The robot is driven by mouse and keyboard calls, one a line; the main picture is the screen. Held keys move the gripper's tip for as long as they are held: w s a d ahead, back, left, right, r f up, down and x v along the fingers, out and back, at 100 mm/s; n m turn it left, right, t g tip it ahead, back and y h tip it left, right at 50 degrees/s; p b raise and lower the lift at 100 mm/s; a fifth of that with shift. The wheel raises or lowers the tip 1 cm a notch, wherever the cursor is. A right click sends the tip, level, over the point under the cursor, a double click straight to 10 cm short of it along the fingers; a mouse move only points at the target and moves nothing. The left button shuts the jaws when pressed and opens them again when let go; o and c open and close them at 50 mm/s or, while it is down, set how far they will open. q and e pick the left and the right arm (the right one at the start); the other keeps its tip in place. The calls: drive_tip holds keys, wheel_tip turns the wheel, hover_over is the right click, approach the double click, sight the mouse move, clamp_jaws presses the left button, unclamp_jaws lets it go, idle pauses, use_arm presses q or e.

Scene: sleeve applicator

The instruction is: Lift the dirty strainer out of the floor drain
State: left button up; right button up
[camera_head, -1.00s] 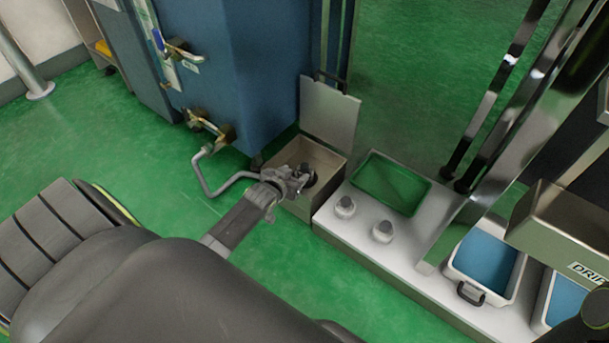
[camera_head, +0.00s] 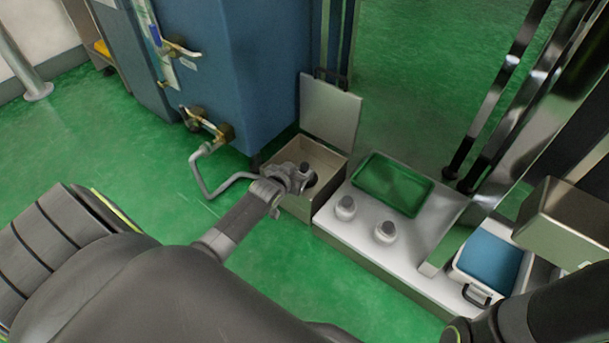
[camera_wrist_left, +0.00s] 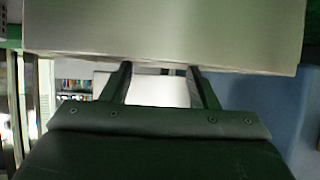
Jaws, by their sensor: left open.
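The floor drain is an open metal box (camera_head: 323,157) with its lid (camera_head: 331,110) standing up behind it. The strainer (camera_head: 305,168) inside it shows only as a dark knob and a little grey; my gripper hides most of it. My left gripper (camera_head: 297,179) reaches into the box mouth, right beside the knob. In the left wrist view its two fingers (camera_wrist_left: 160,84) are apart with nothing seen between them, close to a pale metal wall (camera_wrist_left: 165,38). I cannot tell whether they touch the strainer. My right gripper is out of view.
A blue cabinet (camera_head: 245,75) with a bent pipe (camera_head: 205,180) stands left of the drain. A blue-filled bin (camera_head: 490,262) is at right.

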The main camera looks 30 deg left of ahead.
sight(304, 166)
use_arm(q)
drive_tip(key=shift+b+x, duration=1.3)
drive_tip(key=shift+x, duration=0.15)
drive_tip(key=shift+w+a+f, duration=0.1)
drive_tip(key=shift+w+f, duration=0.15)
drive_tip(key=shift+w, duration=0.1)
clamp_jaws()
